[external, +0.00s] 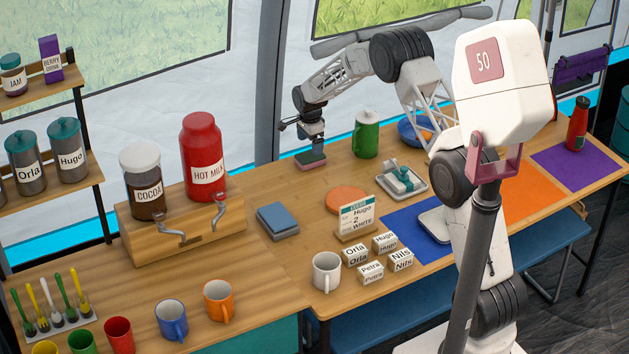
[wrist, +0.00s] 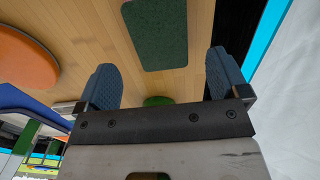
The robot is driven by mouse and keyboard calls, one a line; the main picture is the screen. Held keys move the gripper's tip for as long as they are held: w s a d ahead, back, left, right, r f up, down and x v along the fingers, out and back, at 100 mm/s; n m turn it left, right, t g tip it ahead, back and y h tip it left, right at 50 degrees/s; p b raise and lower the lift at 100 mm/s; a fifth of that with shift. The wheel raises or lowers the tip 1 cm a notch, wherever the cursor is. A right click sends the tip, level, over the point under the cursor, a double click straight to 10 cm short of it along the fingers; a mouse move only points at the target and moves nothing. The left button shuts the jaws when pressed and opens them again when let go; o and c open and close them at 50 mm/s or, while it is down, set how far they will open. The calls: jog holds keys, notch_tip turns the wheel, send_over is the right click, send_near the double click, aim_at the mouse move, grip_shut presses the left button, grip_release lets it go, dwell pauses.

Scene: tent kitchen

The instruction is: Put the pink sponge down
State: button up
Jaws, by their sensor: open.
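The pink sponge (external: 311,162) has a dark green upper face and appears to lie flat on the wooden table near its back edge. In the wrist view, the green face of the sponge (wrist: 155,33) shows ahead of the fingers, at the top of the picture. My gripper (external: 312,146) points down just above the sponge. In the wrist view my gripper (wrist: 162,75) has its two blue fingers wide apart, with nothing held between them. The fingers look clear of the sponge.
An orange disc (external: 346,200) lies right of the sponge, also in the wrist view (wrist: 22,60). A green jug (external: 367,136) and a grey tray (external: 402,182) stand to the right. A red hot milk dispenser (external: 202,150) stands left. Bare table surrounds the sponge.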

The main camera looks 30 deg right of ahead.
aim_at(311, 156)
notch_tip(311, 156, up, 6)
dwell(0.4)
dwell(0.5)
jog(key=s+r+n+t, duration=0.1)
jog(key=s+r+n, duration=0.4)
jog(key=s+r, duration=0.95)
jog(key=s+r+n, duration=0.4)
jog(key=s+r, duration=0.8)
jog(key=s, duration=0.5)
jog(key=s+a+n+t, duration=0.1)
jog(key=s+n, duration=0.7)
jog(key=s, duration=2.7)
jog(key=shift+a+n+t, duration=0.25)
jog(key=shift+n+t, duration=0.05)
jog(key=shift+n, duration=0.1)
